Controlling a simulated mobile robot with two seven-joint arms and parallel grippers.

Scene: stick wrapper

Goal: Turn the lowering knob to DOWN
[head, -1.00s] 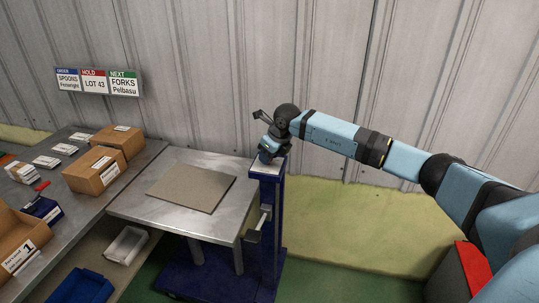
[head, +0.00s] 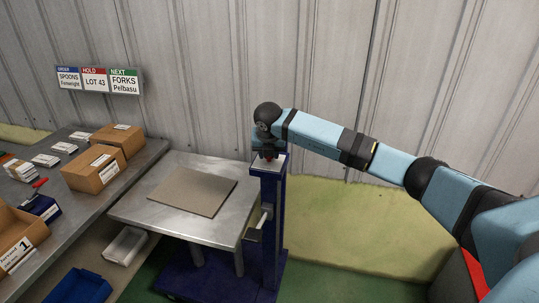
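The blue lift post (head: 268,215) stands at the right side of the steel lift table (head: 160,215). A pale plate (head: 272,163) tops the post. My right gripper (head: 267,156) points down at this plate, with a small red part showing at its fingertips. The lowering knob itself is not clearly seen; the gripper covers that spot. I cannot tell whether the fingers are closed on it. My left gripper is not in view.
A flat grey-brown board (head: 193,191) lies on the lift table. A grey bench (head: 60,215) at the left carries cardboard boxes (head: 94,168) and small packs. A pedal or handle (head: 254,235) sticks out from the post. A corrugated wall is behind.

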